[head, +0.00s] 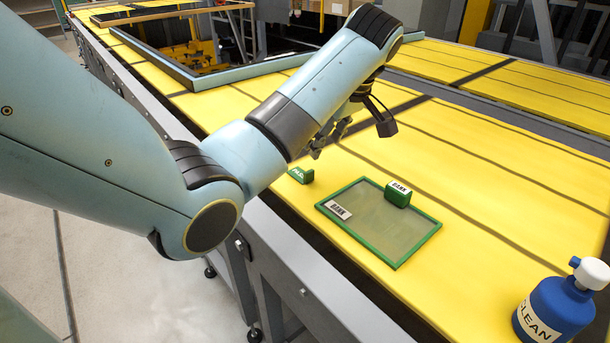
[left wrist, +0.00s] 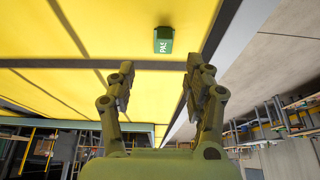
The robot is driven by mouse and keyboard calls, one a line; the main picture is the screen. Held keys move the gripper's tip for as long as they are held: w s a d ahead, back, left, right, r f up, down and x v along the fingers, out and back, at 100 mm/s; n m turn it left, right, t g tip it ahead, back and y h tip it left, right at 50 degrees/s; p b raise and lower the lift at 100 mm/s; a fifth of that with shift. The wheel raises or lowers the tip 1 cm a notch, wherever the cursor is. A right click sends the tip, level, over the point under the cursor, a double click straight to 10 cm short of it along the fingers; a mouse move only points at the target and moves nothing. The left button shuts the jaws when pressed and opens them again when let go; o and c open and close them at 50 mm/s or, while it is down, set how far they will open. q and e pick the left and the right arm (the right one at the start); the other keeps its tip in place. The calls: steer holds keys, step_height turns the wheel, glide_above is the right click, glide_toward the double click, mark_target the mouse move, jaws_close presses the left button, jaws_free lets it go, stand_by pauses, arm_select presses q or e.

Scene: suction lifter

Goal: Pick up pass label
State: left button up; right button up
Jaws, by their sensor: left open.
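The pass label is a small green block (head: 301,175) with white lettering, standing on the yellow table near its left edge in the head view. In the left wrist view the green block (left wrist: 163,40) shows the letters "PAS" and lies beyond the fingertips, between their lines. My left gripper (head: 328,143) is open and empty, above the table and a little up and right of the block in the head view. Both fingers of the gripper (left wrist: 160,78) are spread apart in the left wrist view, not touching the block. My right gripper is not in view.
A green-framed tray (head: 400,235) lies right of the pass label, with a white label (head: 339,210) and another green block (head: 398,195) on it. A blue bottle (head: 552,312) marked "CLEAN" stands at lower right. A large blue-grey frame (head: 240,76) lies farther back.

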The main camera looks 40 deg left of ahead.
arm_select(q)
glide_above(309, 172)
steer(key=d, duration=0.2)
steer(key=f, duration=0.4)
steer(key=shift+w+f, duration=0.2)
steer(key=shift+w, duration=0.1)
steer(key=x, duration=0.1)
steer(key=p+x, duration=0.1)
steer(key=x, duration=0.2)
steer(key=shift+s+f, duration=0.2)
steer(key=shift+s, duration=0.15)
steer(key=shift+w+a+f, duration=0.1)
steer(key=shift+f, duration=0.4)
steer(key=c, duration=0.8)
